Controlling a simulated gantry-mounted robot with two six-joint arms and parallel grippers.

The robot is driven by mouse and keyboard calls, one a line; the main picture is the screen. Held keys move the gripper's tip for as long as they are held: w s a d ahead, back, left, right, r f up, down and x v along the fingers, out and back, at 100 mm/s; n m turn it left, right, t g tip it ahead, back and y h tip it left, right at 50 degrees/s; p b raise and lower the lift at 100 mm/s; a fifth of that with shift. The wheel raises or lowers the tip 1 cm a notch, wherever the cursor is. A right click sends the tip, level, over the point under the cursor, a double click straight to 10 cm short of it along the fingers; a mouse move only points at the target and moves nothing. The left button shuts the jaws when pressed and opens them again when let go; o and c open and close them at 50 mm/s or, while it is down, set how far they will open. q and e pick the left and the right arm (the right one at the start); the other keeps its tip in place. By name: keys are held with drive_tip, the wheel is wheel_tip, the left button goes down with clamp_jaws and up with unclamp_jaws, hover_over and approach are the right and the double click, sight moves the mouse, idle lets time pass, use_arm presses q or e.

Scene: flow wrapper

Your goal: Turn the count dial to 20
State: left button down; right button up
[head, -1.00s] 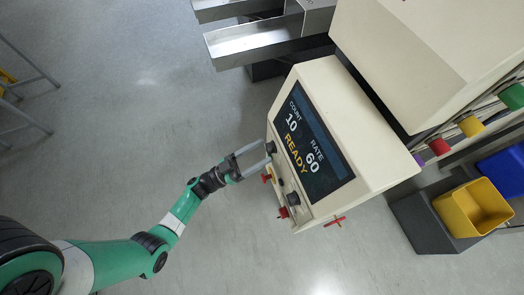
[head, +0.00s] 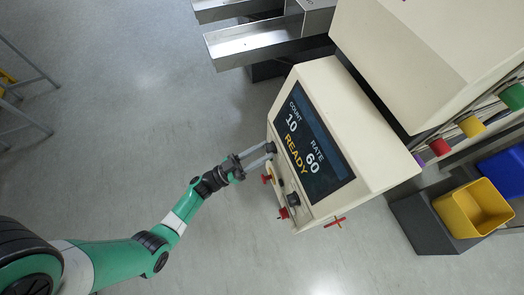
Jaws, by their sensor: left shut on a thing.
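The cream control box (head: 360,190) carries a dark display (head: 312,145) that reads COUNT 10, RATE 60 and READY. A black dial (head: 271,148) sits on the panel below the COUNT reading. A second black dial (head: 293,199) sits below the RATE reading. My left gripper (head: 270,154) is at the dial under COUNT, with its two fingers shut on that dial. The fingers partly hide the dial, and its pointer is too small to read. My right gripper is not in the view.
Red controls (head: 283,213) stick out from the lower panel edge, and a red handle (head: 335,221) is on the box's side. A metal chute (head: 265,40) is above. A yellow bin (head: 473,208) stands at right.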

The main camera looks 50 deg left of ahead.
use_arm(q)
drive_tip(key=shift+m, duration=0.3)
drive_tip(key=shift+w+a+r+m+g+h+p, duration=0.15)
drive_tip(key=shift+m+g+h+p, duration=0.95)
drive_tip(key=shift+m, duration=3.5)
drive_tip(key=shift+s+a+r+m+g+h+b, duration=0.1)
drive_tip(key=shift+r+m+g+h, duration=0.2)
drive_tip(key=shift+m+g, duration=3)
drive_tip(key=shift+w+a+r+m+g+h+p, duration=0.15)
drive_tip(key=shift+m+h+p, duration=0.5)
drive_tip(key=shift+m, duration=5.25)
drive_tip(key=shift+c, duration=2.4)
unclamp_jaws()
